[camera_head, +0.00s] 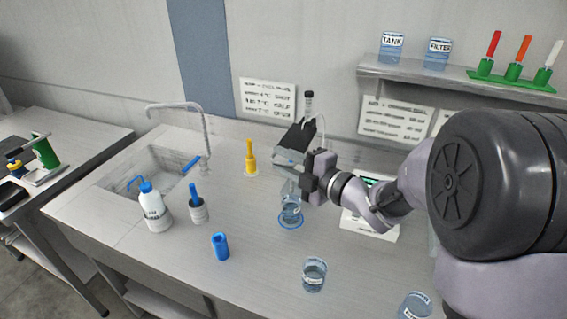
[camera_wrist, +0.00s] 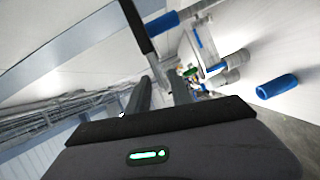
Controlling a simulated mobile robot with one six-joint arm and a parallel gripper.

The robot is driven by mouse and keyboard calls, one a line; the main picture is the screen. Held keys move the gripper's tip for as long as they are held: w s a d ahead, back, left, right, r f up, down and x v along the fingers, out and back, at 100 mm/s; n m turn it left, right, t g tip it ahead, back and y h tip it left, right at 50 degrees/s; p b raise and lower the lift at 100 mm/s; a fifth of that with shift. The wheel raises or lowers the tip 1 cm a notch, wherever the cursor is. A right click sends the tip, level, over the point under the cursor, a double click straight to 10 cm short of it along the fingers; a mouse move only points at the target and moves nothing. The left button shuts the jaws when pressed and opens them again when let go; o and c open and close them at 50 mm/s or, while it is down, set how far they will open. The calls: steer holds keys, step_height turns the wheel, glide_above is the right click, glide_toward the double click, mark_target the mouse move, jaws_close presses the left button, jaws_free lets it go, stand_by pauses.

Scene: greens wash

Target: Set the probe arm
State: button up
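In the head view, my gripper (camera_head: 290,165) is at the probe stand, pointing left, just above a beaker (camera_head: 291,214) on a blue ring. A dark, tilted probe arm (camera_head: 299,133) rises beside it, with a black-capped probe (camera_head: 308,104) upright at its top and a thin cable. The gripper body covers part of the stand. In the wrist view, the two fingers (camera_wrist: 160,82) show a gap, and a dark bar (camera_wrist: 137,25) extends beyond them. I cannot tell whether they grip it. A white meter (camera_head: 372,226) with a green screen is partly behind my arm.
Another beaker (camera_head: 314,276) is in front. A sink (camera_head: 150,172) with faucet is at left; a shelf (camera_head: 455,82) is at back right.

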steer(key=shift+f, duration=0.1)
steer(key=shift+s+d, duration=0.1)
steer(key=p+v, duration=0.2)
steer(key=v, duration=1.5)
steer(key=shift+p, duration=0.35)
